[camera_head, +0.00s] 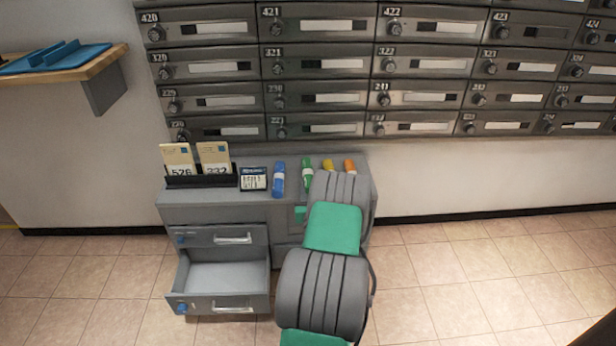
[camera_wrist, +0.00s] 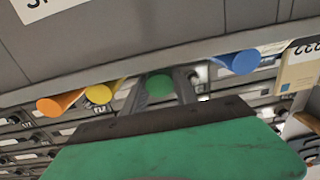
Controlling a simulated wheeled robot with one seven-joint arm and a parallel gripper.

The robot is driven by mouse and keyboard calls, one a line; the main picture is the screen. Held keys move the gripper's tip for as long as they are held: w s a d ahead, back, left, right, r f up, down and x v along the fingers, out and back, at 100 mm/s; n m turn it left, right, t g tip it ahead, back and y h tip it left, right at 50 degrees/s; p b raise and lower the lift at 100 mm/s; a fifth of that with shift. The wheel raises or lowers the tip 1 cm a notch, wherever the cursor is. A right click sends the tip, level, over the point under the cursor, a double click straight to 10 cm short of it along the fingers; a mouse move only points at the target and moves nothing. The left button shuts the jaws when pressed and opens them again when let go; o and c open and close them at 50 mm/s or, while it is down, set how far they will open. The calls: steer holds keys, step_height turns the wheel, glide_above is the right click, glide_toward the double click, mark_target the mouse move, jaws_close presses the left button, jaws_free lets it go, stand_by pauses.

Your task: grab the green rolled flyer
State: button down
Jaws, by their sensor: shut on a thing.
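The green rolled flyer (camera_head: 307,174) stands on top of the grey cabinet (camera_head: 220,206), between the blue rolled flyer (camera_head: 279,179) and the yellow rolled flyer (camera_head: 328,166). In the wrist view the round end of the green flyer (camera_wrist: 159,85) shows between my two fingers. My gripper (camera_wrist: 160,88) is shut on it. In the head view my arm hides the gripper and part of the cabinet top.
An orange rolled flyer (camera_head: 349,167) stands at the right. A black holder with cards (camera_head: 200,178) and a small sign (camera_head: 253,179) are at the left. A cabinet drawer (camera_head: 222,280) is open and empty. Mailboxes (camera_head: 320,62) line the wall above.

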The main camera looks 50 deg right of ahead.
steer(key=shift+r+p, duration=0.95)
steer(key=shift+r, duration=0.65)
steer(key=shift+s+f, duration=0.1)
steer(key=shift+f, duration=0.05)
steer(key=b+v, duration=0.7)
steer(key=v, duration=0.1)
